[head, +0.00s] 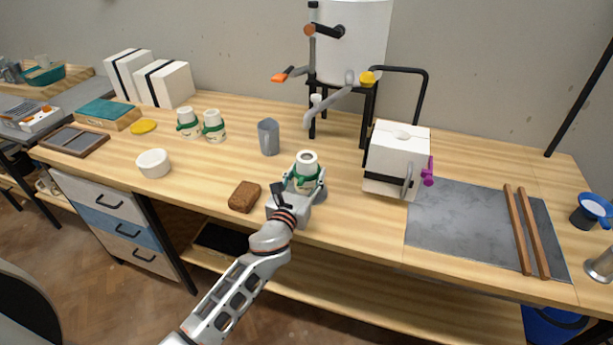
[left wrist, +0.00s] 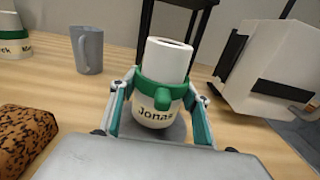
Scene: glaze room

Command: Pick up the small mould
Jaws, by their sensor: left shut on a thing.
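A small white mould (head: 307,158) with a green band stands upright between the fingers of my left gripper (head: 304,184). In the left wrist view the mould (left wrist: 168,62) shows lettering that reads "Jona" and a green knob at the front. The fingers press on it from both sides, so the gripper (left wrist: 160,108) is shut on it. A grey patch shows under the mould; I cannot tell whether the mould touches the surface. Two similar white moulds with green bands, one (head: 188,122) and another (head: 214,126), stand farther back left. My right gripper is not in view.
A brown sponge-like block (head: 244,197) lies left of my gripper. A grey mug (head: 268,137) stands behind it. A white box-shaped device (head: 398,155) and a black-legged stand (head: 370,115) are to the right and behind. A white bowl (head: 153,163) stands left.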

